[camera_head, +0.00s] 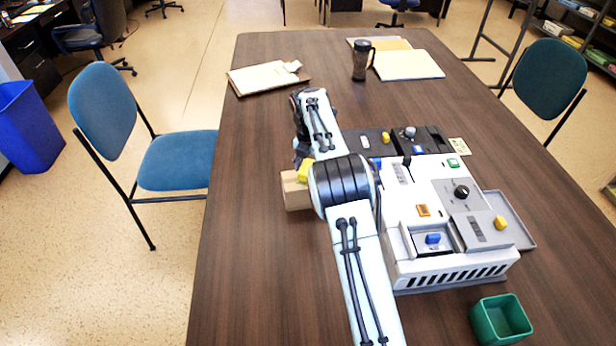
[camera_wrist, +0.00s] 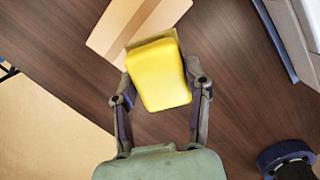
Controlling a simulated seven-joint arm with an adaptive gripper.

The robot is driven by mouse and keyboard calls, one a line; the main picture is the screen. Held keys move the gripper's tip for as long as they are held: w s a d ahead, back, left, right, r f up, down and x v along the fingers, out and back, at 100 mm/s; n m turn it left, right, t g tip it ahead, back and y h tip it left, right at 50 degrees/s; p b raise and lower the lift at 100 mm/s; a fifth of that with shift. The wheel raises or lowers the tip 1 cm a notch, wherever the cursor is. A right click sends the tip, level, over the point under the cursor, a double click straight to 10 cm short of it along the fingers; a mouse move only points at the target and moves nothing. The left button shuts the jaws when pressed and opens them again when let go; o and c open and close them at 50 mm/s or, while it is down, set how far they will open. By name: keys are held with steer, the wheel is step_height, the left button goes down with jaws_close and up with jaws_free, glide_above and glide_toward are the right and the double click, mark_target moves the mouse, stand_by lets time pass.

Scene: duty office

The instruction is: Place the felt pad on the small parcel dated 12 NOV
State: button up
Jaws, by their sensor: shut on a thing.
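A yellow block-shaped pad (camera_wrist: 160,75), which I take for the felt pad, is held between the two fingers of my gripper (camera_wrist: 162,82). A darker olive edge shows along its far side. In the head view the yellow pad (camera_head: 304,171) shows beside my arm, which hides most of the gripper. A small cardboard parcel (camera_head: 295,193) lies on the table there, partly behind my arm. In the wrist view the parcel (camera_wrist: 112,32) lies just beyond and partly under the pad. I cannot tell whether they touch. No date is readable on the parcel.
A green bin (camera_head: 500,320) is at the front right. A clipboard (camera_head: 262,78), mug (camera_head: 361,62) and folders (camera_head: 410,66) lie farther back. The table's left side is clear.

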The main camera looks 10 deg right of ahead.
steer(key=shift+w+f, duration=0.9)
steer(key=shift+f, duration=1.7)
steer(key=o, duration=1)
steer(key=shift+f, duration=0.1)
steer(key=shift+o, duration=0.2)
